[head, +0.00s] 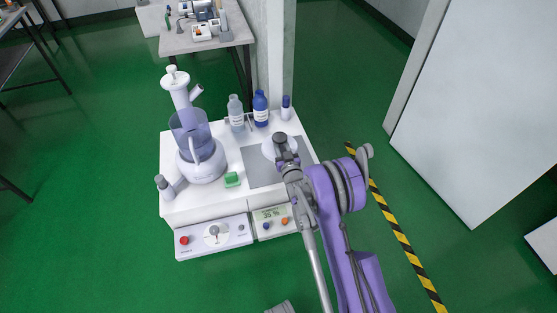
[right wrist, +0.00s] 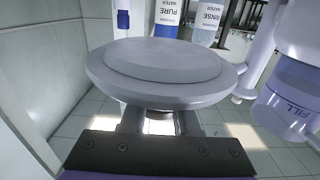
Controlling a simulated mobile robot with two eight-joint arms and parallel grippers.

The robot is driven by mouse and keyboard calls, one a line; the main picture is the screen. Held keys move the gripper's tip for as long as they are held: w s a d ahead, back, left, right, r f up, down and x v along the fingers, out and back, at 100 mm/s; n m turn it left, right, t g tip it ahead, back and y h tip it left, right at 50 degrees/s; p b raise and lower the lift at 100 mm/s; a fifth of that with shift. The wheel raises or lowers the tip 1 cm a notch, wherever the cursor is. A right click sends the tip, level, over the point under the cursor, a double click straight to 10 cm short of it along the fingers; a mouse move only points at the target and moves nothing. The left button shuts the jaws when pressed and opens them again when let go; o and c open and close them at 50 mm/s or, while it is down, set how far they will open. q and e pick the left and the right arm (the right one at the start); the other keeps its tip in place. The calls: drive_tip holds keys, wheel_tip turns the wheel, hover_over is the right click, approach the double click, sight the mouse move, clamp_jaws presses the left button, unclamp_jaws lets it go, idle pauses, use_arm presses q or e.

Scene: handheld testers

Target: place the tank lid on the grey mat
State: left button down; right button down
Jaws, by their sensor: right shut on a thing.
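The tank lid (right wrist: 165,72) is a pale lavender-white disc with a stepped face. It fills the middle of the right wrist view, at the fingers of my right gripper (right wrist: 158,122), which is shut on it. The part between the fingers is mostly hidden. In the head view the tank lid (head: 268,150) shows as a white disc, partly covered by my right gripper (head: 282,150). It appears over the upper part of the grey mat (head: 259,173); I cannot tell whether it touches the mat. My left gripper is not in view.
The lavender tester (head: 202,165) with its clear tank stands left of the mat. A small green block (head: 231,180) lies between them. A grey bottle (head: 236,113), a blue bottle (head: 261,108) and a blue-capped vial (head: 286,107) stand behind. A control panel (head: 213,236) is in front.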

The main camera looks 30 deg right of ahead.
wheel_tip(320, 180, down, 9)
drive_tip(key=shift+f+b, duration=0.15)
drive_tip(key=shift+b, duration=0.8)
drive_tip(key=shift+f, duration=0.25)
drive_tip(key=c, duration=0.7)
unclamp_jaws()
drive_tip(key=shift+o, duration=0.2)
drive_tip(key=shift+r, duration=0.1)
